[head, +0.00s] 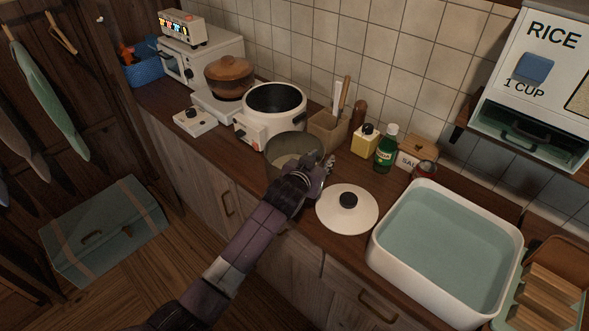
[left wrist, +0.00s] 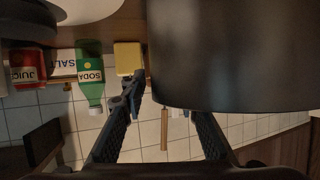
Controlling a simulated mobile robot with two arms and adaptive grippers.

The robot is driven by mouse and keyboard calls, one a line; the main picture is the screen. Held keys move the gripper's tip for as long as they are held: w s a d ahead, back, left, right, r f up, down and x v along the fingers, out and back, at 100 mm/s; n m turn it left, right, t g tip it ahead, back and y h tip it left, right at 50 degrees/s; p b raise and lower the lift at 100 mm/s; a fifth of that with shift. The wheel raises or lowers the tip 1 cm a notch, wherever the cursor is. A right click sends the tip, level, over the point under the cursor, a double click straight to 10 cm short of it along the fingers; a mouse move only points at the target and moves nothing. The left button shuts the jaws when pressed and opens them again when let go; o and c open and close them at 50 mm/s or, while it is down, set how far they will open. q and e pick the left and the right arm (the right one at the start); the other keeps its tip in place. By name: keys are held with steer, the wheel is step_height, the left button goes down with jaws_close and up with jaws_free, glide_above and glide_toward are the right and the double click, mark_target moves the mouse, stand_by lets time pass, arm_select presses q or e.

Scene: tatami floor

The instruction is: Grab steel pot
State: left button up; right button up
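The steel pot (head: 284,148), grey and open-topped, stands on the wooden counter in the head view, in front of the white rice cooker. In the left wrist view the pot (left wrist: 235,55) is a large dark shape at the upper right. My left gripper (head: 318,165) is at the pot's right side, near its rim. In the left wrist view its fingers (left wrist: 168,100) are spread apart, and the pot hides the tip of the right-hand finger. I cannot tell whether a finger touches the pot. My right gripper is in neither view.
A white lid (head: 335,217) with a black knob lies right of the pot. The rice cooker (head: 250,130), utensil holder (head: 325,135), yellow bottle (head: 364,143) and green soda bottle (head: 385,155) stand behind. A white water-filled basin (head: 385,254) is at the right.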

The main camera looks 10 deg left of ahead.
arm_select(q)
steer(key=shift+c, duration=0.3)
jaws_close()
steer(key=shift+w+r, duration=0.1)
steer(key=shift+r, duration=0.1)
